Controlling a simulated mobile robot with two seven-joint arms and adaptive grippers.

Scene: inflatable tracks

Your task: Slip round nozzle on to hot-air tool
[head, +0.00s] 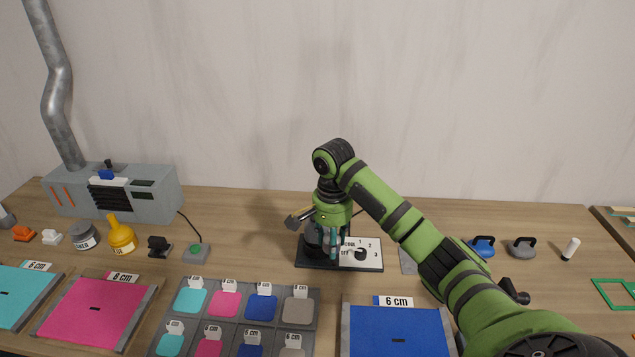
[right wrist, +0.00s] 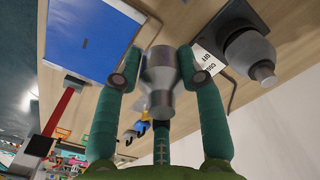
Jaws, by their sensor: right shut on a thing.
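My right gripper (head: 332,248) points down over the hot-air tool's station, right of the tool. In the right wrist view the gripper (right wrist: 163,68) is shut on a grey round nozzle (right wrist: 160,78), a wide collar with a tapering, narrower end. The hot-air tool (right wrist: 248,52) stands on its black base, its grey tip facing the camera. The nozzle is beside the tool and apart from it. In the head view my fingers partly hide the tool (head: 313,238), and the nozzle cannot be made out. A white dial panel (head: 350,256) labelled COOL, OFF, 1, 2, 3 adjoins the tool. My left gripper is not in view.
A compartment tray (head: 234,316) with coloured pads, a blue board (head: 398,335) and a pink board (head: 95,312) lie in front. A grey fume box (head: 150,196) stands at the left. Blue (head: 482,247) and grey (head: 521,248) handled pieces stand right of my arm.

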